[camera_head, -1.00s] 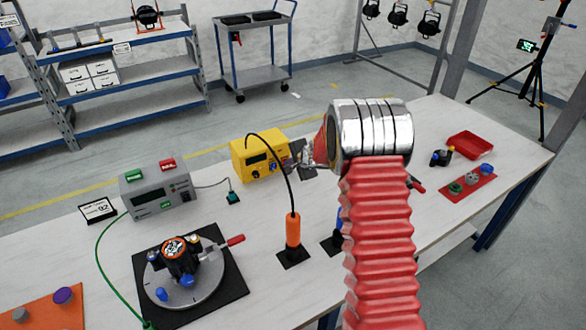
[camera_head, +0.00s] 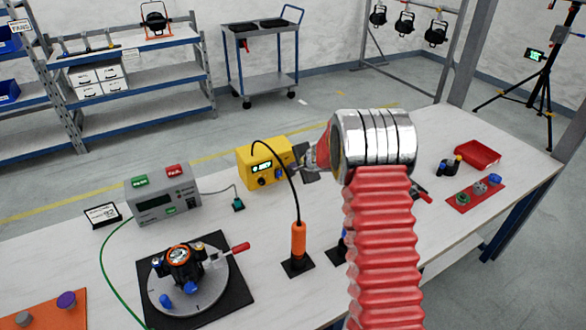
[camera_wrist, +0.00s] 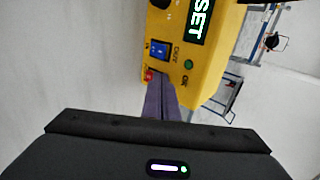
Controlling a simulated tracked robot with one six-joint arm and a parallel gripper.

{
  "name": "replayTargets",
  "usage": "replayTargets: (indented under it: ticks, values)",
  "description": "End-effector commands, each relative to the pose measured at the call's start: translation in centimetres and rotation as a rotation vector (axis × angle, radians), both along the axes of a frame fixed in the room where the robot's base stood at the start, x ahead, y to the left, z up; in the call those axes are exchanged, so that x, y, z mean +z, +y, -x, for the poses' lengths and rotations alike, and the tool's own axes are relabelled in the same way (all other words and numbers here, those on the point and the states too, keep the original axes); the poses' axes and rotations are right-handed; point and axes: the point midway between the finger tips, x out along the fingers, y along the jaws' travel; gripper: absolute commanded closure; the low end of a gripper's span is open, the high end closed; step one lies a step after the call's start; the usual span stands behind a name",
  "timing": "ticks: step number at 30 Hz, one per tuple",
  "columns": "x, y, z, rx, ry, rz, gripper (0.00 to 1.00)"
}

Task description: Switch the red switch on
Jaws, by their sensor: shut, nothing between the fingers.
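The yellow box (camera_head: 248,156) stands on the bench, and its display (camera_head: 261,168) is lit green. In the wrist view the yellow box (camera_wrist: 213,77) shows "SET" on its display (camera_wrist: 201,18), a blue rocker switch (camera_wrist: 159,50) and a round green lamp (camera_wrist: 188,64). The red switch (camera_wrist: 149,75) is a small red part at the panel's edge, partly hidden by my fingertips. My gripper (camera_wrist: 160,82) is shut and empty, its tips at or very near the red switch; contact cannot be told. In the head view my gripper (camera_head: 297,166) is at the box's right side.
An orange-handled tool (camera_head: 298,240) with a black cable stands in front of the box. A grey tester (camera_head: 163,200) and a round turntable fixture (camera_head: 190,285) are left.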

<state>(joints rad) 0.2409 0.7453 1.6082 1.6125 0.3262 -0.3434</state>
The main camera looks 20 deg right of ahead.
Motion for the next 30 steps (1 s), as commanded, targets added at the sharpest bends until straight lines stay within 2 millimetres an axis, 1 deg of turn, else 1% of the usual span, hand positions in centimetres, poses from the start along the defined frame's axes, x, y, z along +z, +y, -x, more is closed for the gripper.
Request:
replayTargets:
  ticks: [12,24,30]
  values:
    - [1.4,-0.1,0.0,-0.001,0.0,0.001,1.0]
    - [1.5,-0.1,0.1,-0.001,0.0,0.001,1.0]
    - [1.7,-0.4,0.9,-0.002,0.0,0.001,1.0]
